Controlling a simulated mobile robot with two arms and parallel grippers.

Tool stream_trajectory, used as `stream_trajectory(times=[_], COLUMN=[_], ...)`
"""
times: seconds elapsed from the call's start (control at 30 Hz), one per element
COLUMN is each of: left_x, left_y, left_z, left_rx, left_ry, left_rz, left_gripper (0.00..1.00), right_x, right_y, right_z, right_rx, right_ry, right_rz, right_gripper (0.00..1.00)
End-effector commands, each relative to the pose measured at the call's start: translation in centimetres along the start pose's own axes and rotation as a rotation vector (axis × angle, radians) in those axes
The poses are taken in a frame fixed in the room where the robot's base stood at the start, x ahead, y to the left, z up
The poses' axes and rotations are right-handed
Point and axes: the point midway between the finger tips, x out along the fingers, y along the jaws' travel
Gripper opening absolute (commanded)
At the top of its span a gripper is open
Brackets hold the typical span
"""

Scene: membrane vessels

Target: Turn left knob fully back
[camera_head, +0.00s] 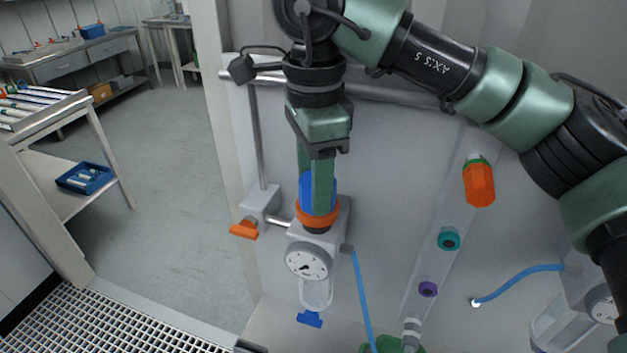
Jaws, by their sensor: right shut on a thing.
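The left knob (332,193) is blue and stands on an orange collar (317,219) on top of a grey regulator with a round dial gauge (308,262). My right gripper (318,195) reaches down from above with its green fingers shut on this knob, covering most of it. The gauge faces me, with a clear bowl (317,293) below it and a blue piece (309,319) at the bottom. My left gripper is not in view.
An orange valve handle (244,230) sits just left of the regulator. A blue hose (361,300) hangs at its right. An orange knob (479,184) and smaller teal and purple fittings are on a slanted strip further right. Another gauge unit is partly cut off at the right edge.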

Motion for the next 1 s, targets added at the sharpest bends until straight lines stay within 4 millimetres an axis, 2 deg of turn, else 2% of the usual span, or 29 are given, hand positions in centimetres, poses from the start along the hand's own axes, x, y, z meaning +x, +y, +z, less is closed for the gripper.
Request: stream_trajectory(times=[0.23,0.27,0.3,0.33,0.7,0.77,1.0], left_x=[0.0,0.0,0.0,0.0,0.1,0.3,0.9], left_y=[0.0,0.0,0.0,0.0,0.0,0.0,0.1], left_z=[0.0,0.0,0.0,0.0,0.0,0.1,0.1], left_rx=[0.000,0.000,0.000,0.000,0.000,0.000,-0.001], left_ry=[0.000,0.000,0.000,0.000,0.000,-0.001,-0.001], left_rz=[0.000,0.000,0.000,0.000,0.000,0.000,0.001], left_gripper=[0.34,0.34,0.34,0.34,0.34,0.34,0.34], right_x=[-0.2,-0.2,-0.2,-0.2,-0.5,-1.0,-5.2], right_y=[-0.1,-0.1,-0.1,-0.1,-0.1,-0.1,-0.1], right_z=[0.0,0.0,0.0,0.0,0.0,0.0,0.0], right_rx=[-0.001,-0.001,-0.001,-0.001,0.001,0.001,0.001], right_ry=[0.000,0.000,0.000,0.000,0.000,0.000,0.000], right_rz=[-0.005,-0.005,-0.004,-0.004,-0.003,-0.005,-0.006], right_gripper=[0.06,0.52,0.63,0.69,0.69,0.69,0.69])
